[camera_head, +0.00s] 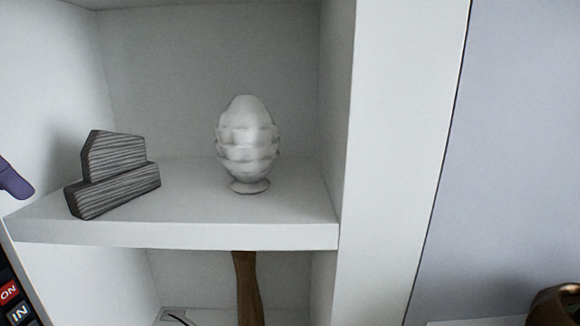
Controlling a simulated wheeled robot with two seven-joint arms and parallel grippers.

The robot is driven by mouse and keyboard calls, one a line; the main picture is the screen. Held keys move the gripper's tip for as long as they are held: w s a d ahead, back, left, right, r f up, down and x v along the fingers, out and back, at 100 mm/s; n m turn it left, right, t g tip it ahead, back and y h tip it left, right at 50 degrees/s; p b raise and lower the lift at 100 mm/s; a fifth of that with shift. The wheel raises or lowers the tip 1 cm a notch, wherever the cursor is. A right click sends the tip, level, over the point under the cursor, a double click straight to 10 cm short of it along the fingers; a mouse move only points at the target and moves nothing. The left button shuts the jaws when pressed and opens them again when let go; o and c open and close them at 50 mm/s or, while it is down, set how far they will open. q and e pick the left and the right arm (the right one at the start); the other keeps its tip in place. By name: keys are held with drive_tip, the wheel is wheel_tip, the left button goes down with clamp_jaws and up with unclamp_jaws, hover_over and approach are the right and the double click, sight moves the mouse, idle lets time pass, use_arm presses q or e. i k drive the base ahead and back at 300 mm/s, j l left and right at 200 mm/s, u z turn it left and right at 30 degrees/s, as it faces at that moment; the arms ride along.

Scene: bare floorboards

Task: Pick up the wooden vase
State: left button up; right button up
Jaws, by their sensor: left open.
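A slender brown wooden object (247,290), which looks like the wooden vase, stands in the lower compartment of the white shelf unit. Its top meets the front edge of the upper shelf board in the picture, and its foot is cut off by the lower frame edge. A small purple tip at the left edge appears to be my left gripper (15,180). It is up at the level of the upper shelf, well left of the vase and apart from it. Most of it is out of frame. My right gripper is not in view.
The upper shelf board (190,234) holds a white ribbed egg-shaped ornament (247,145) and grey wood-grained blocks (112,175). A white upright panel (395,150) bounds the compartments on the right. A dark lettered object (14,298) is at lower left, a coppery pot (555,306) at lower right.

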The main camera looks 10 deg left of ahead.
sight(250, 313)
drive_tip(key=k, duration=1.5)
